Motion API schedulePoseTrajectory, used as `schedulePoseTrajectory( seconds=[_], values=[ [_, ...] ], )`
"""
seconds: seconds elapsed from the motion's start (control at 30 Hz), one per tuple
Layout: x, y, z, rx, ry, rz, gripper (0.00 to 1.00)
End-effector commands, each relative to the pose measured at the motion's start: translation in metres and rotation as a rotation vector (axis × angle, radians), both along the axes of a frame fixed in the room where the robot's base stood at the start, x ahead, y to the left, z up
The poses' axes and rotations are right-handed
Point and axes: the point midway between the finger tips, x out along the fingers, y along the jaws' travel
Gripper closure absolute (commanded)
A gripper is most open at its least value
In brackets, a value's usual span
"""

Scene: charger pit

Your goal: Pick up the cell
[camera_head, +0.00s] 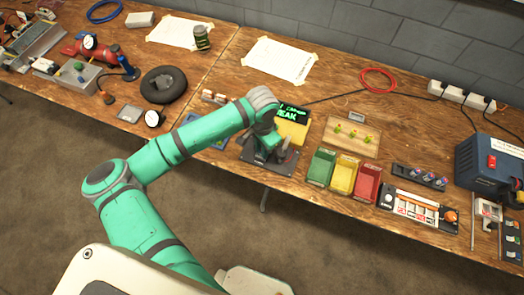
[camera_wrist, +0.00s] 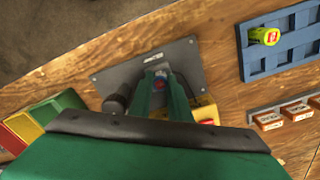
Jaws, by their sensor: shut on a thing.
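In the head view my gripper (camera_head: 267,152) hangs over the same device, hiding the cell. A yellow panel (camera_head: 293,131) with a black display stands behind it; its partly hidden green text ends in "EAK". Another cell, yellow-green (camera_wrist: 264,36), lies in a blue slotted tray (camera_wrist: 281,58).
Green (camera_head: 320,166), yellow (camera_head: 345,173) and red (camera_head: 367,183) bins stand right of the device. A tray (camera_head: 352,145) with several yellow-green cells is behind them. Small orange-and-white boxes (camera_wrist: 269,122) lie near the blue tray. A blue machine (camera_head: 485,163) stands far right.

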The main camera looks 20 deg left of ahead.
Motion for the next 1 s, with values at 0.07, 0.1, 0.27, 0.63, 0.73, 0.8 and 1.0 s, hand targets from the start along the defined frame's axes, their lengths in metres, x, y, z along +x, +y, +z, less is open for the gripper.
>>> schedulePoseTrajectory(
  seconds=[0.07,0.1,0.27,0.63,0.73,0.8,1.0],
  values=[
    [0.000,0.000,0.000,0.000,0.000,0.001,1.00],
    [0.000,0.000,0.000,0.000,0.000,0.001,1.00],
    [0.000,0.000,0.005,-0.001,-0.001,0.000,1.00],
    [-0.017,-0.019,0.059,-0.003,-0.003,-0.007,1.00],
    [-0.030,-0.031,0.081,-0.002,-0.003,-0.008,1.00],
    [-0.040,-0.040,0.095,-0.002,-0.003,-0.009,1.00],
    [-0.073,-0.073,0.113,-0.002,-0.001,-0.013,1.00]
  ],
)
